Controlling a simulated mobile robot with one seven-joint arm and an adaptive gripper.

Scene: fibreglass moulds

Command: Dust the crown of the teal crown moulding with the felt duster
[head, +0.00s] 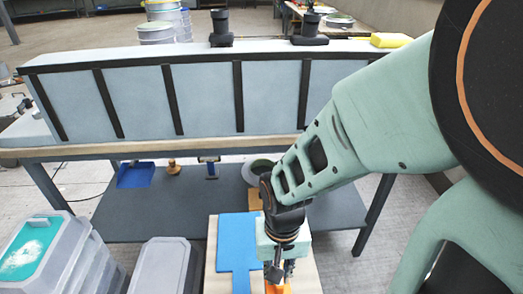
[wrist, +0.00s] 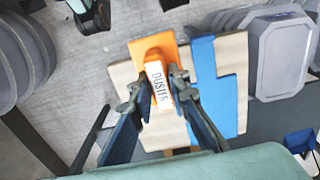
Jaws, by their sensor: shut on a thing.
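The felt duster (wrist: 159,84) is an orange block with a white side lettered DUSTER. My gripper (wrist: 156,90) is shut on it, one finger on each side. The duster is over a pale wooden top; I cannot tell whether it touches the wood. In the head view, only a bit of orange duster (head: 277,288) shows at the bottom edge, below my gripper (head: 279,268). A long pale blue-teal moulding (head: 200,95) with dark ribs lies across the bench behind. Its top runs along the far side, partly hidden at right by my arm.
The wooden top (head: 305,272) carries a blue mat (head: 238,245). Two dark fittings (head: 221,28) and a yellow block (head: 390,40) sit on top of the moulding. A blue dustpan (head: 136,175) lies on the bench's lower shelf.

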